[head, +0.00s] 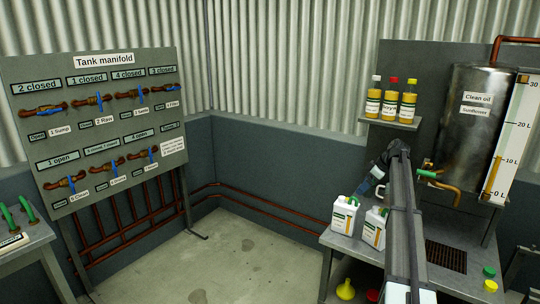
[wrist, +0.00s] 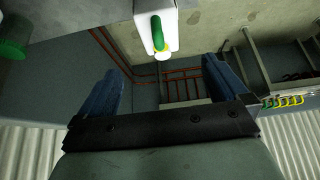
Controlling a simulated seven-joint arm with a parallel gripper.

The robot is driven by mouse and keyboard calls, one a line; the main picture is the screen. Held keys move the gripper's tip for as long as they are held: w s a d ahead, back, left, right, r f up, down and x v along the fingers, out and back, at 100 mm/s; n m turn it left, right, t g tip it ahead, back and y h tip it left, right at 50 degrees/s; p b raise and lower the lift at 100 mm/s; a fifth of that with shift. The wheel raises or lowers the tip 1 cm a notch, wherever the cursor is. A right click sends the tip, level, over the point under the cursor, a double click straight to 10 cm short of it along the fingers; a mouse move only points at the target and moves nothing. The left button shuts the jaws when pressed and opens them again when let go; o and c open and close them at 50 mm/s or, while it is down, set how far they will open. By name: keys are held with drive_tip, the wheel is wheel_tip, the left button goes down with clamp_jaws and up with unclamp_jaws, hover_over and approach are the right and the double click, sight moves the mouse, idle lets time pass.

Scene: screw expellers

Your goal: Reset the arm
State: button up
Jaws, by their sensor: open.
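My gripper (head: 368,186) is up in the air above the white jugs, beside the shelf and left of the oil tank, at the end of my raised arm. In the wrist view my gripper (wrist: 162,82) shows two blue fingers wide apart with nothing between them. A white jug with a green handle (wrist: 143,33) shows beyond the fingers, apart from them. In the head view one white jug (head: 344,215) stands on the bench, and a second white jug (head: 374,228) stands beside it, partly hidden by my arm.
A steel clean oil tank (head: 466,130) with a level gauge stands at the right. Three filled bottles (head: 391,100) sit on a small shelf (head: 391,122). The tank manifold board (head: 100,150) with several valves is at the left. Open floor (head: 225,255) lies between board and bench.

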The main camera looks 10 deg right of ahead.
drive_tip(key=w+a+f+m+t+y, duration=0.1)
drive_tip(key=w+a+f+m, duration=0.2)
drive_tip(key=a, duration=0.5)
drive_tip(key=w+a+f+y, duration=0.15)
drive_tip(key=w+a, duration=0.25)
drive_tip(key=a, duration=0.4)
drive_tip(key=s+a+f+m+g+h, duration=0.1)
drive_tip(key=s+a+f, duration=0.4)
drive_tip(key=f, duration=0.5)
drive_tip(key=s+a+f+m+g, duration=0.15)
drive_tip(key=s+a+f, duration=0.35)
drive_tip(key=f, duration=0.5)
drive_tip(key=s+a+f+m+g+h, duration=0.1)
drive_tip(key=s+a+f, duration=0.2)
drive_tip(key=s+f, duration=0.55)
drive_tip(key=s+a+f+m+g+h, duration=0.15)
drive_tip(key=s+a+f, duration=0.35)
drive_tip(key=s+f, duration=0.65)
drive_tip(key=s+a+f+g, duration=0.35)
drive_tip(key=s+f, duration=0.45)
drive_tip(key=s, duration=0.6)
drive_tip(key=s+a+f+g+h, duration=0.1)
drive_tip(key=s, duration=1.3)
drive_tip(key=s+a+f+m+g+h, duration=0.1)
drive_tip(key=s+f+g+h, duration=0.1)
drive_tip(key=s, duration=1.2)
drive_tip(key=shift+s+a, duration=0.3)
drive_tip(key=shift+a, duration=0.05)
